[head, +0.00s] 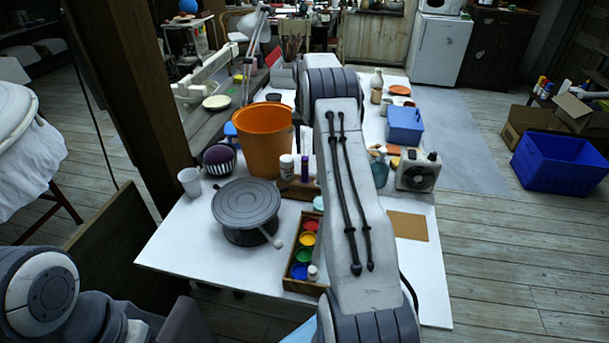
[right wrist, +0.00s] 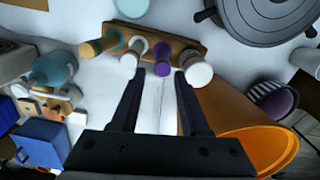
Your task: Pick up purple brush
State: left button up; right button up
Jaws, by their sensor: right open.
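The purple brush (head: 305,168) stands beside a white-capped bottle (head: 286,167) at a small wooden holder (head: 297,190) on the table, partly hidden by my right arm in the head view. In the right wrist view the purple brush (right wrist: 162,58) stands upright in the wooden holder (right wrist: 183,46), seen from above among white and teal-topped items. My right gripper (right wrist: 157,77) is open and empty. I cannot tell the height gap. My left gripper is out of view.
An orange bucket (head: 263,140) stands close behind the holder, and it nears the right finger in the right wrist view (right wrist: 240,125). A grey turntable (head: 246,205) and a paint tray (head: 291,270) are in front. A blue box (head: 405,125) is on the right.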

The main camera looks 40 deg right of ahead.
aim_at(306, 159)
notch_tip(306, 159, down, 4)
jog(key=shift+f, duration=0.1)
jog(key=f, duration=0.1)
jog(key=f+p, duration=0.2)
jog(key=f, duration=0.1)
jog(key=shift+w+f, duration=0.1)
jog(key=shift+w, duration=0.15)
jog(key=shift+f, duration=0.4)
jog(key=shift+c, duration=0.3)
grip_shut()
